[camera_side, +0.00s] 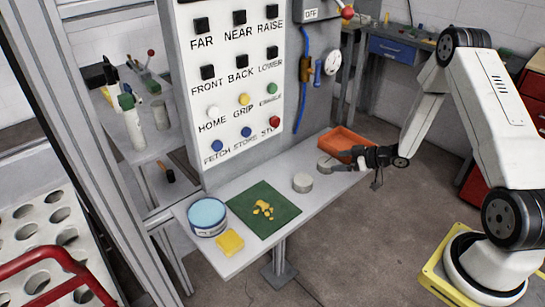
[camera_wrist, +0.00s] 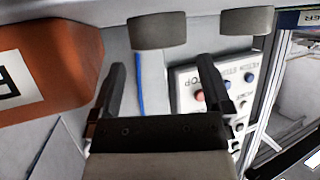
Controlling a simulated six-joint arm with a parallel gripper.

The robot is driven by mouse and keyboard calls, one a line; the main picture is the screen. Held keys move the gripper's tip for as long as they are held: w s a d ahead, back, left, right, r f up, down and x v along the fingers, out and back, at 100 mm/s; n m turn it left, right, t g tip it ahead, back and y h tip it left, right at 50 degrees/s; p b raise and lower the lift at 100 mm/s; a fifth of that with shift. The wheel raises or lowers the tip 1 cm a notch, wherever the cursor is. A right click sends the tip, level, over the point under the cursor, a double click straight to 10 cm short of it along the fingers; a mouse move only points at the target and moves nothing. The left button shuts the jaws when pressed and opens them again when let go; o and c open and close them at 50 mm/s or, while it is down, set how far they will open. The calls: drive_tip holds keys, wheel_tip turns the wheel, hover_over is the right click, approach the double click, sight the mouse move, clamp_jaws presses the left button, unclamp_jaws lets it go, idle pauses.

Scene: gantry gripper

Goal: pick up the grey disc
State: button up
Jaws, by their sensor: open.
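Two grey discs stand on the light bench. The nearer one to my gripper (camera_side: 350,160) is a short grey disc (camera_side: 327,163), just left of the fingertips in the side view. In the wrist view this disc (camera_wrist: 160,30) lies ahead of and between the two open fingers (camera_wrist: 160,75), with a gap to the fingertips. The other grey disc (camera_side: 302,182) stands farther left on the bench, and shows at the upper right of the wrist view (camera_wrist: 247,20). My gripper is open and holds nothing.
An orange bin (camera_side: 343,140) stands behind the near disc, close to my gripper; it fills the wrist view's left side (camera_wrist: 60,65). A button panel (camera_side: 238,100) rises behind the bench. A green mat (camera_side: 262,222) with yellow bits, a blue-topped tin (camera_side: 207,230) and a yellow sponge (camera_side: 230,242) lie leftward.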

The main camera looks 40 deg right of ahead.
sight(328, 162)
drive_tip(key=shift+x, duration=2.15)
drive_tip(key=c, duration=1.2)
drive_tip(key=shift+o, duration=0.2)
drive_tip(key=shift+r, duration=0.15)
drive_tip(key=shift+d+r, duration=0.1)
drive_tip(key=shift+r, duration=1)
drive_tip(key=s+a+r, duration=0.4)
drive_tip(key=s+r, duration=0.6)
drive_tip(key=s, duration=0.3)
drive_tip(key=shift+s+r, duration=0.2)
drive_tip(key=shift+r, duration=0.1)
